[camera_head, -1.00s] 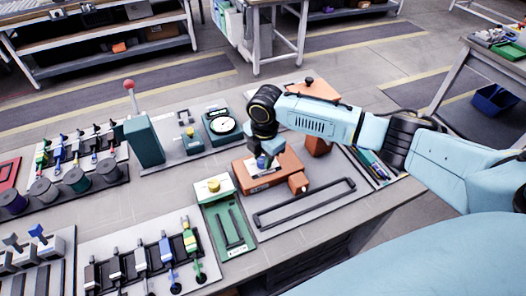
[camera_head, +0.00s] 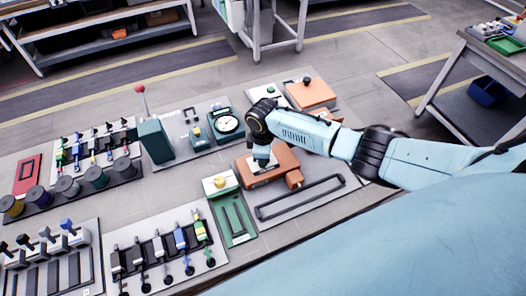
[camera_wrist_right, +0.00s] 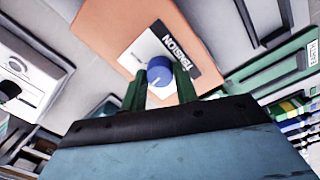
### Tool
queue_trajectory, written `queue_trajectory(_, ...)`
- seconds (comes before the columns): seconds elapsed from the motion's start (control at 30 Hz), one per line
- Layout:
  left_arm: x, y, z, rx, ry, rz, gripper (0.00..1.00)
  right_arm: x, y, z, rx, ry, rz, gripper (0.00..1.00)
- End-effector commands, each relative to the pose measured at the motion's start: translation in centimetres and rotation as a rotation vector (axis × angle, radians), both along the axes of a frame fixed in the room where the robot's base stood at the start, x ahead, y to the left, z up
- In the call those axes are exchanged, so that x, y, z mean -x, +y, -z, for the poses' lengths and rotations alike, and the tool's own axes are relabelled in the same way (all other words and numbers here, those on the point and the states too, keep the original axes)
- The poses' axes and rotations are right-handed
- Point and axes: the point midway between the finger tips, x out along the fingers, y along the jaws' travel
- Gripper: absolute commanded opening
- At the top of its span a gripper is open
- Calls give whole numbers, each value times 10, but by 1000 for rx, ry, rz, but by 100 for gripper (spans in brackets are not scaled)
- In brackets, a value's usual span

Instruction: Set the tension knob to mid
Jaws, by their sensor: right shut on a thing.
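The orange tension box (camera_head: 290,160) stands on a grey board in the middle of the bench. In the right wrist view its orange top (camera_wrist_right: 105,30) carries a white label reading TENSION. The blue round tension knob (camera_wrist_right: 160,72) sits on that label with a small light mark on its face; which setting it points to cannot be read. My right gripper (camera_head: 262,165) is down at the box top, and its green fingers (camera_wrist_right: 160,92) are shut on the knob from both sides. In the head view the gripper hides the knob. My left gripper is not in view.
A round dial gauge (camera_head: 228,123) and another orange box (camera_head: 312,93) stand behind. Racks of tools fill the left side.

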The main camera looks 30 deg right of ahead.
Motion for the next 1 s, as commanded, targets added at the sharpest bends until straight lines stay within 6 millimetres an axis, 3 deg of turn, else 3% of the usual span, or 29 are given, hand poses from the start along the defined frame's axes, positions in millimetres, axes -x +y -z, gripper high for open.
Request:
queue_trajectory(0.77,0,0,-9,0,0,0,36,-1,0,0,1,-2,95,7)
queue_trajectory(0.8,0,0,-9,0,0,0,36,-1,0,0,1,-2,95,35)
queue_trajectory(0.93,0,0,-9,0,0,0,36,0,0,0,1,-1,94,52)
queue_trajectory(1.0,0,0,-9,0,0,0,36,0,0,0,1,-1,94,52)
